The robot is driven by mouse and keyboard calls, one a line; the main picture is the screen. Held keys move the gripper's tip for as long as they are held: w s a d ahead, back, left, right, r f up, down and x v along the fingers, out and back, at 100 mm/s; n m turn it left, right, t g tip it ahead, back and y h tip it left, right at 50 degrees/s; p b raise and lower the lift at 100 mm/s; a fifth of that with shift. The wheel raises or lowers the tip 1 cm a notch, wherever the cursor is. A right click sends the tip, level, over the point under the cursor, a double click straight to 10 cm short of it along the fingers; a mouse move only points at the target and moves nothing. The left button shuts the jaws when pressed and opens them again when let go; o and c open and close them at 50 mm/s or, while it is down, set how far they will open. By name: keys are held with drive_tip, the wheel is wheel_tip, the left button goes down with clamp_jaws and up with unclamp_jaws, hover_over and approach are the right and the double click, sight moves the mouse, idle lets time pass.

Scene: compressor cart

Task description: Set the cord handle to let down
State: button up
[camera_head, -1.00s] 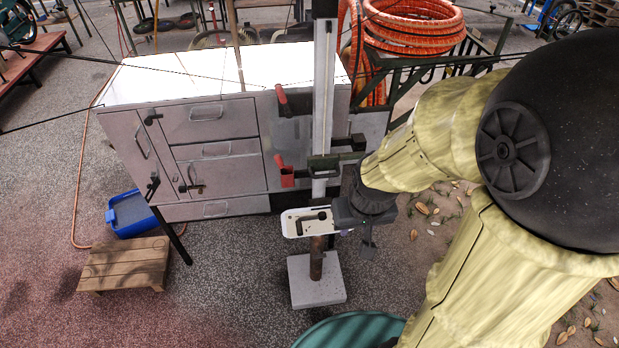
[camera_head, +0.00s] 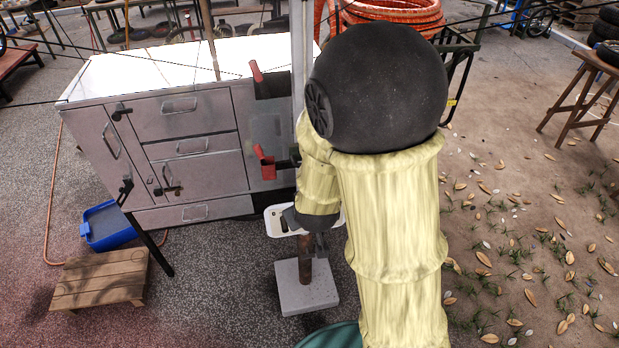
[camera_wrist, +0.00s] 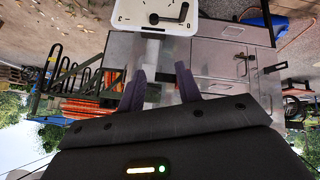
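A white panel (camera_head: 275,228) is fixed on an upright post above a stone base. Its middle is hidden behind my arm in the head view. In the wrist view the panel (camera_wrist: 130,12) is at the top edge, cut off by the frame, with a dark crank-like handle (camera_wrist: 172,19), likely the cord handle, lying roughly sideways across it. The panel and handle appear beyond the fingertips; no contact shows. In the head view my arm hides the fingers.
A grey cabinet (camera_head: 190,150) with drawers stands left of the post. Two red handles (camera_head: 258,75) (camera_head: 266,165) stick out near the post. A stone base (camera_head: 305,290), wooden pallet (camera_head: 98,278) and blue bin (camera_head: 108,226) are on the ground.

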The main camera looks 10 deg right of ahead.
wheel_tip(320, 180, down, 6)
drive_tip(key=w+a+n+t+h+b, duration=0.2)
drive_tip(key=n+t+h+b, duration=0.5)
drive_tip(key=b, duration=0.5)
drive_tip(key=n+t, duration=0.2)
drive_tip(key=t, duration=0.1)
drive_tip(key=shift+w+a+f+b, duration=0.2)
drive_tip(key=shift+w+b, duration=0.1)
drive_tip(key=shift+w, duration=0.1)
drive_tip(key=p+x, duration=0.1)
drive_tip(key=x, duration=1.6)
drive_tip(key=shift+w+r, duration=0.2)
drive_tip(key=shift+w, duration=0.05)
clamp_jaws()
